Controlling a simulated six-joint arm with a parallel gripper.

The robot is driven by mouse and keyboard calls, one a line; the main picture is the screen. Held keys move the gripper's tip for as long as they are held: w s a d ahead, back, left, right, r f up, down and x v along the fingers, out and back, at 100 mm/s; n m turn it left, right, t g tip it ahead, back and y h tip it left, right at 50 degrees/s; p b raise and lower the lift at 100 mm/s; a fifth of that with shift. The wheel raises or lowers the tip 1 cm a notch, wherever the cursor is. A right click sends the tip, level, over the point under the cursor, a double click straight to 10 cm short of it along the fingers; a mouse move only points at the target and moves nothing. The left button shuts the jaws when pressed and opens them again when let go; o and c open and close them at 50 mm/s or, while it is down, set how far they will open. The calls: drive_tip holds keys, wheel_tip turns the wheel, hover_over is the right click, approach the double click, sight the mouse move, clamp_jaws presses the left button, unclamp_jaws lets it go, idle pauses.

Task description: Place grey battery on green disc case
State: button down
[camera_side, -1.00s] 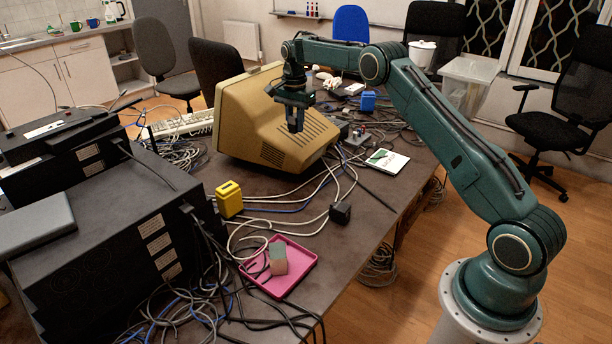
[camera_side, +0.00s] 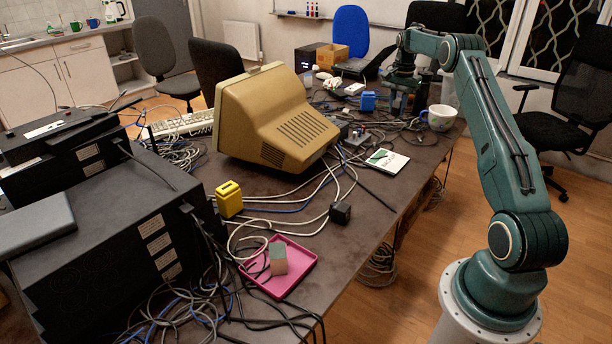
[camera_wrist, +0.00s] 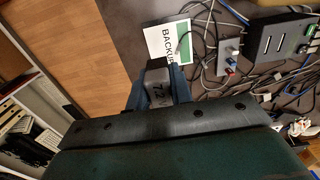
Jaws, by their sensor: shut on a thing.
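My gripper (camera_wrist: 158,84) is shut on the grey battery (camera_wrist: 158,96), which is marked "7.2" in the wrist view. In the side view my gripper (camera_side: 405,101) is over the far part of the table, beyond the disc case, and the battery is hard to make out there. The disc case (camera_side: 387,160) is white with a green patch and lies flat on the table. In the wrist view the case (camera_wrist: 168,42) reads "BACKUP" and shows just past the battery, partly covered by it and the fingers. The battery is apart from the case in the side view.
A white mug (camera_side: 440,117) stands near the right table edge, close to my gripper. A blue block (camera_side: 368,101), cables and small devices lie left of it. The beige monitor (camera_side: 275,120) stands further left. A pink tray (camera_side: 303,265) with a block is at the front.

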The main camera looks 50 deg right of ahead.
drive_tip(key=shift+s+d, duration=0.4)
drive_tip(key=shift+s, duration=0.15)
hover_over(391, 167)
wheel_tip(391, 167, down, 16)
drive_tip(key=shift+r, duration=0.15)
drive_tip(key=shift+f, duration=2.15)
drive_tip(key=shift+f, duration=0.1)
drive_tip(key=c, duration=1.3)
unclamp_jaws()
drive_tip(key=shift+o, duration=0.2)
wheel_tip(391, 167, up, 12)
